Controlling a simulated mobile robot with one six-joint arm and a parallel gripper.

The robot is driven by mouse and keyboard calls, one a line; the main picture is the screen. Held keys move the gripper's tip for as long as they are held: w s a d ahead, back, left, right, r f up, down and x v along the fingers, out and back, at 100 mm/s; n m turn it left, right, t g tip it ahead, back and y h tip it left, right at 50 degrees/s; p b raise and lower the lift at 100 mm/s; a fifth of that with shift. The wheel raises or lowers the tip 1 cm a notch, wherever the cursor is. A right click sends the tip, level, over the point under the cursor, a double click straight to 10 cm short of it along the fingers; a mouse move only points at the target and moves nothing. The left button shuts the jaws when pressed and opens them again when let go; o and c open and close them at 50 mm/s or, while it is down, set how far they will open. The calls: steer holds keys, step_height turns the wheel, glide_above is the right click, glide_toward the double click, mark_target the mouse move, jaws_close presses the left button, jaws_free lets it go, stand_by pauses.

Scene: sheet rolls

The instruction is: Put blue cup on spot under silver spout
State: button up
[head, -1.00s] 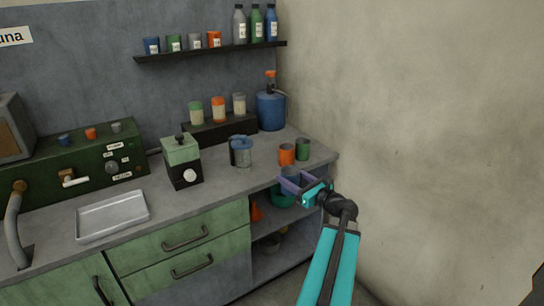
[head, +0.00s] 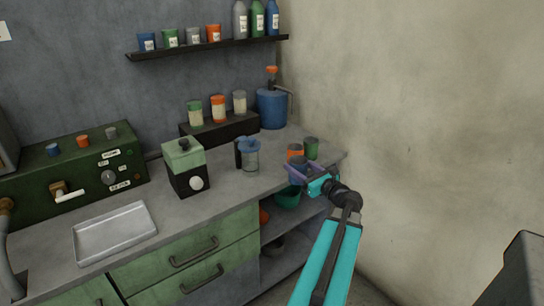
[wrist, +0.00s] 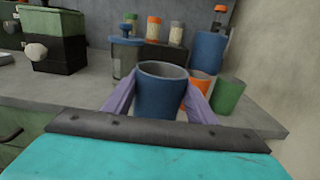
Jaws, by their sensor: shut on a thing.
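My gripper (head: 294,171) has its purple fingers shut on the blue cup (head: 297,174), by the counter's right front edge. In the wrist view the cup (wrist: 160,95) is upright between the fingers, its open rim up. A pale silvery spout (head: 69,196) sticks out of the green machine (head: 75,170) at the left, above and behind a metal tray (head: 115,232). A grey curved pipe (head: 12,255) is at the left edge. I cannot make out a marked spot under the spout.
An orange cup (head: 295,149) and a green cup (head: 311,148) stand just behind the held cup. A glass jug with a blue top (head: 250,158) and a green-and-black grinder (head: 186,170) stand on the counter to the left. The wall is close on the right.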

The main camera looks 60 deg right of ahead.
steer(key=shift+w, duration=0.1)
steer(key=p+x, duration=0.2)
steer(key=x, duration=1.4)
steer(key=shift+w, duration=0.35)
steer(key=shift+w, duration=0.1)
steer(key=shift+w+d+f+p, duration=0.2)
steer(key=shift+w+f, duration=0.1)
steer(key=shift+f, duration=0.4)
steer(key=shift+w+d+f+p, duration=0.1)
steer(key=shift+w+f+p, duration=0.15)
steer(key=shift+f, duration=0.4)
steer(key=shift+a+f, duration=0.1)
steer(key=shift+f, duration=0.35)
steer(key=shift+f, duration=0.15)
steer(key=o, duration=1)
steer(key=shift+c, duration=0.2)
